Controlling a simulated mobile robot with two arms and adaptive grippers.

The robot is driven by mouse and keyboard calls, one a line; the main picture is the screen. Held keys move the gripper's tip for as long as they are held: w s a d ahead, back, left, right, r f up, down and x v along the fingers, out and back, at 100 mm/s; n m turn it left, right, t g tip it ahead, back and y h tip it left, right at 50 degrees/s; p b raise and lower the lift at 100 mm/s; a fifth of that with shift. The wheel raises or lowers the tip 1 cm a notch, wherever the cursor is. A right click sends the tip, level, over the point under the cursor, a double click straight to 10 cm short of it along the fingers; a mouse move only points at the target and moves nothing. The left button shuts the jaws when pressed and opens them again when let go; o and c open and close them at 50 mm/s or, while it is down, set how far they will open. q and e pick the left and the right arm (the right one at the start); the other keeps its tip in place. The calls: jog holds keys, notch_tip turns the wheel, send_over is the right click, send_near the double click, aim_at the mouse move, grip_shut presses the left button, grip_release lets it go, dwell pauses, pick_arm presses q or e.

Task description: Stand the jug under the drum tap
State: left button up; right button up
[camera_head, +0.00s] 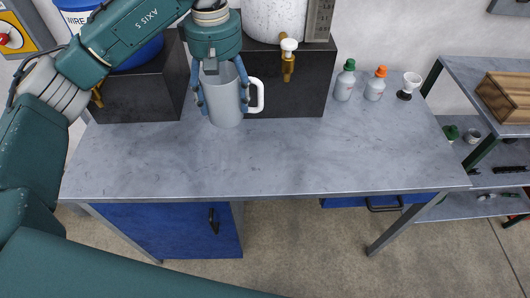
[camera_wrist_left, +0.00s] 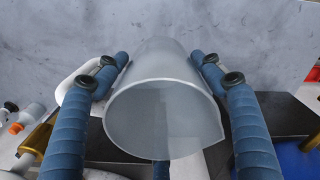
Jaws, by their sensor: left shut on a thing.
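The jug (camera_head: 226,112) is a pale grey, translucent vessel with a white handle on its right in the head view. My left gripper (camera_head: 222,104) is shut around it from above, one set of blue fingers on each side. The jug looks upright; I cannot tell whether its base touches the bench. In the left wrist view the jug's open mouth and spout (camera_wrist_left: 165,118) show between the fingers. The brass drum tap (camera_head: 288,66) with a white knob is in front of the white drum (camera_head: 274,20), right of the jug and apart from it. My right gripper is not in view.
The drums stand on black blocks (camera_head: 300,95) at the back of the grey bench (camera_head: 320,160). A blue drum (camera_head: 140,54) with a second brass tap (camera_head: 97,96) is at left. The bench front is clear.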

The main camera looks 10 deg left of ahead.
pick_arm(q)
jog(key=shift+w+a+r+n, duration=0.1)
jog(key=shift+w+r+n, duration=0.5)
jog(key=shift+w+n, duration=0.35)
jog(key=shift+w+f, duration=0.15)
jog(key=shift+f, duration=0.05)
jog(key=p, duration=0.4)
send_near(235, 155)
notch_tip(235, 155, down, 3)
jog(key=shift+r+p, duration=0.15)
jog(key=shift+p, duration=0.3)
jog(key=shift+w+f, duration=0.1)
jog(key=shift+f, duration=0.15)
